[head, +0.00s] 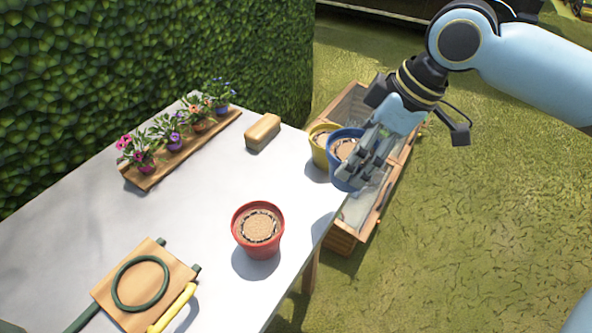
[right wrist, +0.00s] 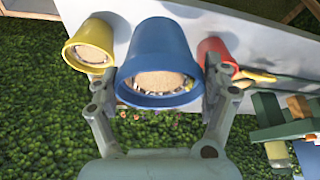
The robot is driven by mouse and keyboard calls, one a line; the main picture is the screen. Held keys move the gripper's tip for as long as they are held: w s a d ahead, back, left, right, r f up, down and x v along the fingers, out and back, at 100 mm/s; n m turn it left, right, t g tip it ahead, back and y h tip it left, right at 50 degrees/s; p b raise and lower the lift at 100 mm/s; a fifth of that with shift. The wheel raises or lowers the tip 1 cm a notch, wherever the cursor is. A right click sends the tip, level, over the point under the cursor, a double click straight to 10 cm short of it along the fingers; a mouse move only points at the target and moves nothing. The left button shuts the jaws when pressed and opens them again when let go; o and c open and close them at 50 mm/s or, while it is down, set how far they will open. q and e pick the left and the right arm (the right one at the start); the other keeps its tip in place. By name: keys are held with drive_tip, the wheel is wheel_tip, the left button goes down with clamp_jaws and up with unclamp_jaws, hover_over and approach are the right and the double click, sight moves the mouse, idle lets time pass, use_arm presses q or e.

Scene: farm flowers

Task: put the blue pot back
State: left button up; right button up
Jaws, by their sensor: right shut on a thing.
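The blue pot (head: 342,160) is at the right edge of the table, beside the yellow pot, with pale soil showing inside it. My right gripper (head: 368,162) is shut on the blue pot from the right in the head view. In the right wrist view the blue pot (right wrist: 158,62) sits between the two fingers of the gripper (right wrist: 160,105). Whether its base touches the table is hidden. My left gripper is not in view.
The yellow pot (head: 320,144) stands close behind the blue one. A red pot (head: 258,230) stands nearer the front. A tan block (head: 263,131), a plank of small flowers (head: 150,178) and a board with a green ring (head: 112,290) lie on the table. A wooden planter (head: 345,236) stands beyond the edge.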

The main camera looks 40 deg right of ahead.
sight(330, 147)
drive_tip(key=w+a+f, duration=0.2)
drive_tip(key=w, duration=0.1)
drive_tip(key=w+a+f, duration=0.1)
drive_tip(key=w, duration=0.1)
drive_tip(key=shift+a+f, duration=0.15)
drive_tip(key=x, duration=0.7)
drive_tip(key=shift+w+b, duration=0.3)
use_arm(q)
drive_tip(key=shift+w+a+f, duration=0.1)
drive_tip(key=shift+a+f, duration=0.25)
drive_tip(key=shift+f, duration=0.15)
use_arm(e)
drive_tip(key=o, duration=1.3)
drive_tip(key=shift+f, duration=0.15)
drive_tip(key=shift+c, duration=0.2)
